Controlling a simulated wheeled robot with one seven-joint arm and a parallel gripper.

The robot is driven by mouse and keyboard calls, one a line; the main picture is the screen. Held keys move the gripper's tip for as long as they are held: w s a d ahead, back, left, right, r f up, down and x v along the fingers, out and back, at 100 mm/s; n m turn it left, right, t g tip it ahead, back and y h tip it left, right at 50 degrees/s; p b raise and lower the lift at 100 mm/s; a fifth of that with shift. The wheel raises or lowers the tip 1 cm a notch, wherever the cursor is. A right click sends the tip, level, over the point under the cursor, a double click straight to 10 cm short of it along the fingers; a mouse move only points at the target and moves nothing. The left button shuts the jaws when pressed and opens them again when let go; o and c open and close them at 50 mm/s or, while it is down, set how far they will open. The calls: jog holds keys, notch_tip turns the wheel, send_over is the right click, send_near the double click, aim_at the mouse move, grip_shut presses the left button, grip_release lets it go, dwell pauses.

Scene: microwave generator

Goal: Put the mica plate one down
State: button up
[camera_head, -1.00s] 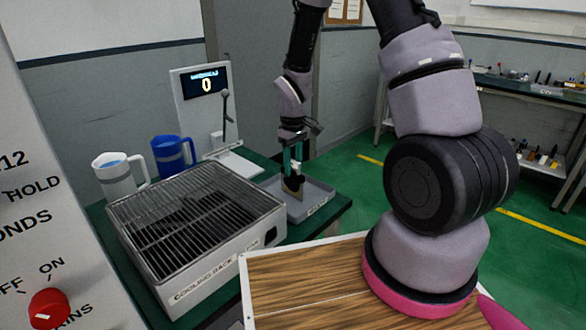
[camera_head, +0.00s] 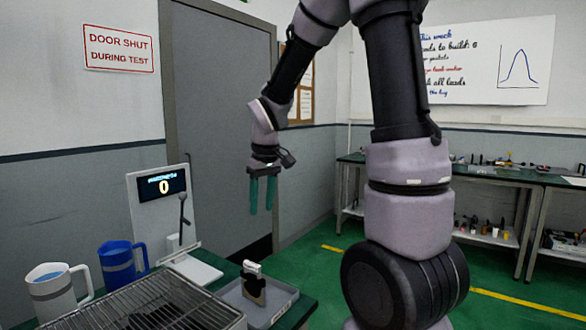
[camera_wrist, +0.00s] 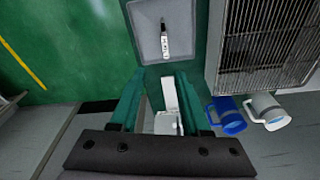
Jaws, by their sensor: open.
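My gripper (camera_head: 262,208) is open and empty, with its green fingers pointing down above the grey tray (camera_head: 291,303). In the wrist view the gripper (camera_wrist: 159,92) also shows nothing between its fingers. A small upright piece (camera_head: 253,287), dark and tan with a pale top, stands in the tray, apart from the fingers. I take it for mica plate one, though it is too small to be sure. It also shows in the wrist view (camera_wrist: 164,42) as a narrow pale strip with a dark end.
The cooling rack (camera_head: 165,308) stands left of the tray. A display stand reading 0 (camera_head: 162,215) rises behind the tray. The air around my gripper is clear.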

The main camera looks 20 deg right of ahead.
jog(key=s+d+r+m+t, duration=0.2)
jog(key=s+r+m, duration=0.2)
jog(key=s+r, duration=0.3)
jog(key=s+d+r+m+t+y, duration=0.1)
jog(key=s+d+r+m+t, duration=0.1)
jog(key=s+r, duration=0.6)
jog(key=shift+s+m+t, duration=0.7)
jog(key=shift+m, duration=0.4)
jog(key=shift+s+d+r, duration=0.1)
jog(key=shift+s, duration=0.05)
